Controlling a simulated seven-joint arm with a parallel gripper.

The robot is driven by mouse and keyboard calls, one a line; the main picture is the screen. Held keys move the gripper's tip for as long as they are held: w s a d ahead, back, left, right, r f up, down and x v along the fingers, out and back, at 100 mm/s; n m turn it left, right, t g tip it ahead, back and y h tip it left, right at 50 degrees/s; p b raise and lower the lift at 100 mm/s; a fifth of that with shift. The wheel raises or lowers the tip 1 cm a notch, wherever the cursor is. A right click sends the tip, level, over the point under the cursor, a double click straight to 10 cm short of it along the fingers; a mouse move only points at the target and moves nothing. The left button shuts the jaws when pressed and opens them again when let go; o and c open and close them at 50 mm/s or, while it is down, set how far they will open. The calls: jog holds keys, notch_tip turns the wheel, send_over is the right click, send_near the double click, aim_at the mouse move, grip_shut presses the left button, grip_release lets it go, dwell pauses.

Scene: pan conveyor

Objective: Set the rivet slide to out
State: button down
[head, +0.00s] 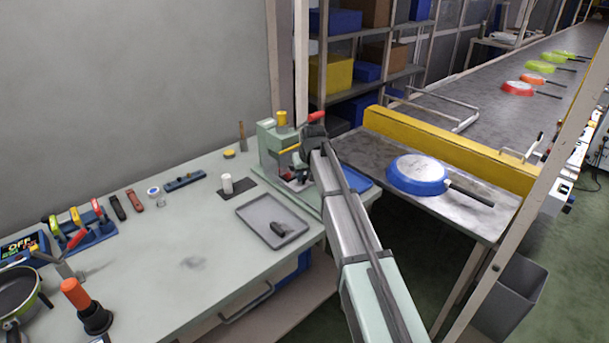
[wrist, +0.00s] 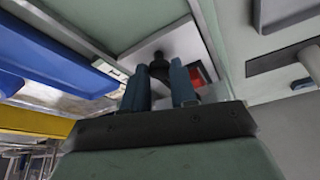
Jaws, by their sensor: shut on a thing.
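The rivet press (head: 268,150) is a pale green machine with a yellow cap, a yellow bar and a red-ended lever, at the far right end of the bench. My gripper (head: 300,173) is low at the press's right side, partly hidden by my arm in the head view. In the wrist view my gripper (wrist: 161,82) has its two blue fingers on either side of a black knob (wrist: 159,66), shut on it. The knob stands on a pale plate (wrist: 178,45), which I take for the rivet slide. A red patch (wrist: 198,76) shows beside the right finger. How far the slide is out cannot be told.
A grey tray (head: 260,212) with a dark part lies left of my arm. A blue tray (head: 358,178) is right of the press. A blue pan (head: 417,171) lies on the metal table beyond a gap.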

jog(key=s+d, duration=1)
jog(key=c, duration=1.2)
grip_release()
jog(key=o, duration=0.3)
jog(key=v, duration=1.3)
jog(key=shift+r, duration=0.4)
jog(key=shift+s, duration=0.1)
